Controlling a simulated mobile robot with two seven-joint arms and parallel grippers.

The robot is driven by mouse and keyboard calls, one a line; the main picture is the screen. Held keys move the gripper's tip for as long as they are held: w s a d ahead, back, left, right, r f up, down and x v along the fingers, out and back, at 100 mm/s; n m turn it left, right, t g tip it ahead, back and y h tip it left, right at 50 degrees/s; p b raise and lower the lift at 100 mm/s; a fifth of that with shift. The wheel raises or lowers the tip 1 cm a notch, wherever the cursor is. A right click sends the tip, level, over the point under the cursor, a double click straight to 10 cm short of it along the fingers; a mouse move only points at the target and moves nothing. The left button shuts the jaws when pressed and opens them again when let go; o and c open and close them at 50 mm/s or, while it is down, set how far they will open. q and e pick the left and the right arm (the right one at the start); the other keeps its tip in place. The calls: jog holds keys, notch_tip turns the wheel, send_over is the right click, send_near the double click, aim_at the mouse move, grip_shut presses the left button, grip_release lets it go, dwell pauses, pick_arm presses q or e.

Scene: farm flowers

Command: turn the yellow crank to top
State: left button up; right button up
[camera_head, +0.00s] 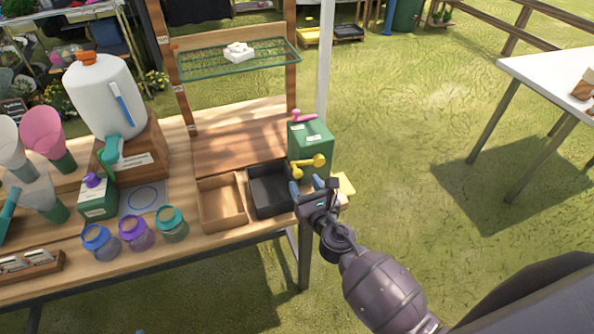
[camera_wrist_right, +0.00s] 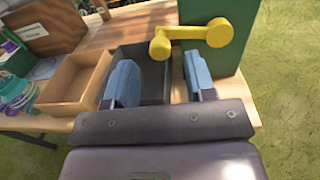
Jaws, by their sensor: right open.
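The yellow crank (camera_head: 309,166) is on the front face of a green box (camera_head: 311,138) at the right end of the wooden table. In the right wrist view the crank (camera_wrist_right: 191,38) has its large round end at the right and its smaller knob at the left, slightly lower. My right gripper (camera_head: 315,187) is open and empty, just in front of and below the crank. Its blue fingertips (camera_wrist_right: 160,80) are apart, and the crank lies beyond them, not between them. My left gripper is not in view.
A black tray (camera_head: 288,212) and a brown wooden tray (camera_head: 240,222) stand left of the green box. Three lidded jars, including a teal one (camera_head: 172,232), stand farther left.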

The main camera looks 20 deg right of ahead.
aim_at(299, 176)
jog(key=shift+w+a, duration=0.15)
jog(key=shift+w, duration=1.2)
jog(key=shift+w+a, duration=0.1)
jog(key=shift+w, duration=1.25)
grip_shut()
